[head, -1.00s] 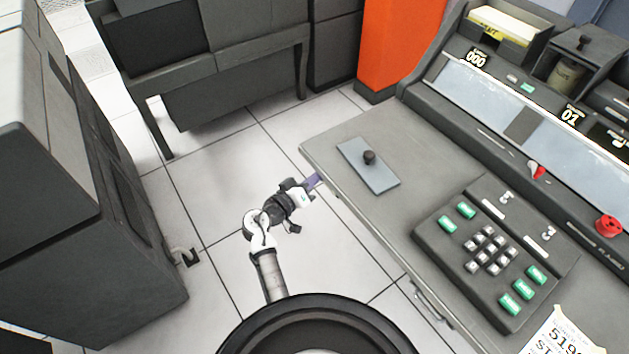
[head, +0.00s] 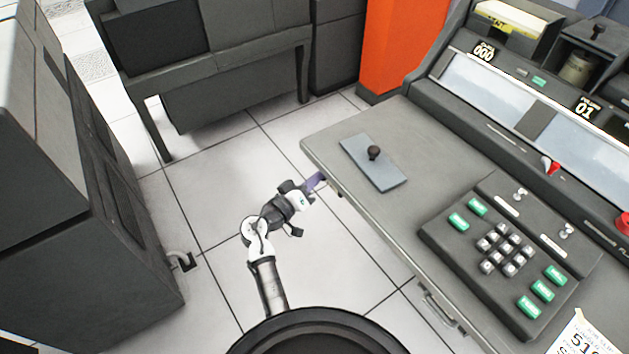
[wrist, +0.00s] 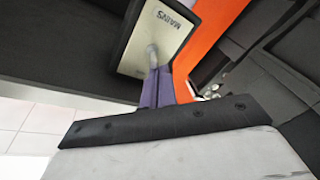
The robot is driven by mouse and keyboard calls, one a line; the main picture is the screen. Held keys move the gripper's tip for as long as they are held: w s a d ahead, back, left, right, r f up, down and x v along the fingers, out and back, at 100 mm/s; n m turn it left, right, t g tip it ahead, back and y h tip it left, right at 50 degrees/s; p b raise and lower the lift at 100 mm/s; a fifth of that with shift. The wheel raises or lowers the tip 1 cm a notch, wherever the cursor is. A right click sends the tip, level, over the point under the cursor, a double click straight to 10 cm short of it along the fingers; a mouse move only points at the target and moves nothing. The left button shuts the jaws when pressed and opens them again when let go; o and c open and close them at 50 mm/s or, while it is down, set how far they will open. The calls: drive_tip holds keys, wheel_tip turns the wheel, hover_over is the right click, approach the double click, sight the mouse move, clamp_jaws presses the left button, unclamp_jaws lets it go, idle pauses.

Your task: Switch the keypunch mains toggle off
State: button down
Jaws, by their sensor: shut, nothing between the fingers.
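The mains toggle (wrist: 152,55) is a small pale lever on a cream plate (wrist: 168,32) marked MAINS, seen in the wrist view. My gripper (wrist: 157,72) is shut and empty, its purple fingertips right at the lever's lower end. They look to be touching it or very close; I cannot tell which. In the head view my gripper (head: 319,179) is at the keypunch desk's left edge, its tips partly under the top. The plate and toggle are hidden there by the desk.
The keypunch desk (head: 400,225) fills the right, with a keypad (head: 505,250) and a grey plate with a black knob (head: 374,153). An orange panel (head: 398,40) stands behind it. A dark cabinet (head: 60,200) is at left. Tiled floor (head: 205,195) lies open between.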

drive_tip(key=shift+f+b, duration=0.4)
drive_tip(key=shift+b, duration=0.2)
drive_tip(key=b+v, duration=0.2)
drive_tip(key=v, duration=1.2)
